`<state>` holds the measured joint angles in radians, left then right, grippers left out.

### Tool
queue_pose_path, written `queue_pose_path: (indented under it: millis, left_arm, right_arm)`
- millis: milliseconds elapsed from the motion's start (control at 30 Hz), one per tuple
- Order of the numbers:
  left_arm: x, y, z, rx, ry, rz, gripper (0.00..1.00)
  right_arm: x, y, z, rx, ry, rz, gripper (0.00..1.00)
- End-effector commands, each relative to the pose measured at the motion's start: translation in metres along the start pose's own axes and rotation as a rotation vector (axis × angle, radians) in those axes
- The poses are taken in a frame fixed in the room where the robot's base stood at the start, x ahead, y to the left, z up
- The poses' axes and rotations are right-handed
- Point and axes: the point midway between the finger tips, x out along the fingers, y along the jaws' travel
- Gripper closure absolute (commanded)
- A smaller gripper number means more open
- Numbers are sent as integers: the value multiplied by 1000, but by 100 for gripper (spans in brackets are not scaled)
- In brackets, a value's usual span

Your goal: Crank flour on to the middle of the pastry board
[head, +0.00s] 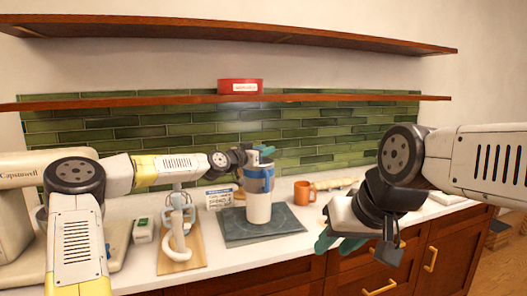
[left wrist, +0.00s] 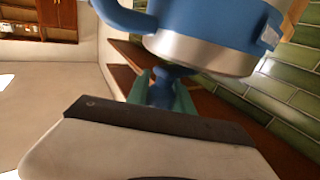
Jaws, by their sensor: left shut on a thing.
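In the left wrist view the sifter's blue body with a silver band (left wrist: 205,52) is close, and my left gripper's teal fingers (left wrist: 163,95) are shut on a blue crank knob (left wrist: 161,92). I cannot make out any flour on the board. My right gripper (head: 338,243) hangs in front of the counter edge, its teal fingers apart and empty.
An orange mug (head: 304,192) and a rolling pin (head: 336,184) are to the right. A cream mixer (head: 20,215) stands far left. A shelf with a red tin (head: 240,87) hangs above.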

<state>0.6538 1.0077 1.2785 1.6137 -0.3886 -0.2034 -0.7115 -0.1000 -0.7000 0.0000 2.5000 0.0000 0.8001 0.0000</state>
Motion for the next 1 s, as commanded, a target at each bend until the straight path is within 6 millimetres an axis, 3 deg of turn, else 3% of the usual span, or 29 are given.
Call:
queue_pose_path:
  millis: [367, 1000]
  left_arm:
    - [-5, -3, 1, -10, 5, 138, 100]
    - [-16, -7, -1, 0, 4, 619, 100]
  right_arm:
    - [0, 0, 0, 0, 0, 0, 64]
    - [0, 0, 0, 0, 0, 0, 64]
